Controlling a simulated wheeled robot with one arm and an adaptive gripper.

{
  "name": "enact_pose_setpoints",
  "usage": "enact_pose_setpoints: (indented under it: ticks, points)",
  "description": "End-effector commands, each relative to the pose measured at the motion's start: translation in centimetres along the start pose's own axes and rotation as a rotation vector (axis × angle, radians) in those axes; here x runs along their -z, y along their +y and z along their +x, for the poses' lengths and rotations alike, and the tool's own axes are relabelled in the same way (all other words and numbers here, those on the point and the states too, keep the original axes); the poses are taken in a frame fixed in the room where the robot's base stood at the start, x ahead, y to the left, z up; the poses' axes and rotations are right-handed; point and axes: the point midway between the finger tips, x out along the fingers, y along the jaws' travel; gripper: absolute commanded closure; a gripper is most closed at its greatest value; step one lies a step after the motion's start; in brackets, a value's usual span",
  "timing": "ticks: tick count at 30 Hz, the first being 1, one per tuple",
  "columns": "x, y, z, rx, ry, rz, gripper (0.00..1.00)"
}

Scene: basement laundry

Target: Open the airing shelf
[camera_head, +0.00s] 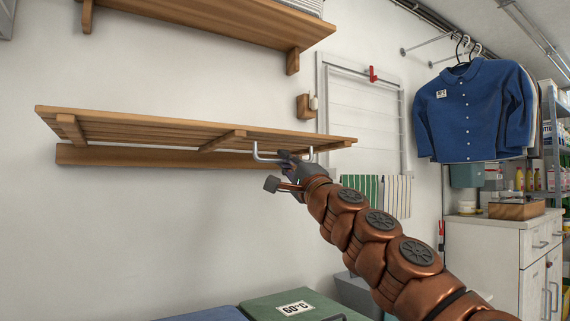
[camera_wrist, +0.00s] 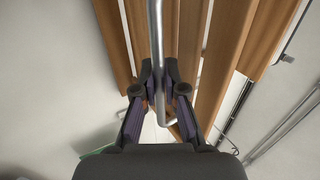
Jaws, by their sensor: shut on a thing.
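The airing shelf (camera_head: 140,124) is a slatted wooden panel on the wall at the left. It stands out roughly level above a wooden wall rail (camera_head: 120,156). A grey metal bar handle (camera_head: 266,159) hangs under its front edge near the right end. My gripper (camera_head: 288,163) is at this handle, with the arm reaching up from the lower right. In the wrist view my gripper (camera_wrist: 158,78) has its two fingers closed on the handle (camera_wrist: 156,28), which runs between them. The wooden slats (camera_wrist: 220,50) show behind it. The fingers partly hide the handle.
Another wooden shelf (camera_head: 215,18) is above. A white wall rack (camera_head: 360,100) with a red clip hangs behind; striped towels (camera_head: 397,195) hang below it. A blue shirt (camera_head: 470,110) hangs right, above a white cabinet (camera_head: 490,245). A green lid (camera_head: 265,310) is below.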

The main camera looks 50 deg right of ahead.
Motion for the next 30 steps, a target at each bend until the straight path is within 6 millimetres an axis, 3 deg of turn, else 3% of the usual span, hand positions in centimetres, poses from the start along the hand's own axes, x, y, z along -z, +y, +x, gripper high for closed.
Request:
enact_pose_setpoints:
  ticks: [28, 29, 30]
  points:
    - [0.3, 1.7, -0.6, 0.060, 0.005, -0.001, 1.00]
    - [0.3, 1.7, -0.6, 0.060, 0.005, -0.001, 0.89]
    - [0.3, 1.7, -0.6, 0.060, 0.005, -0.001, 0.85]
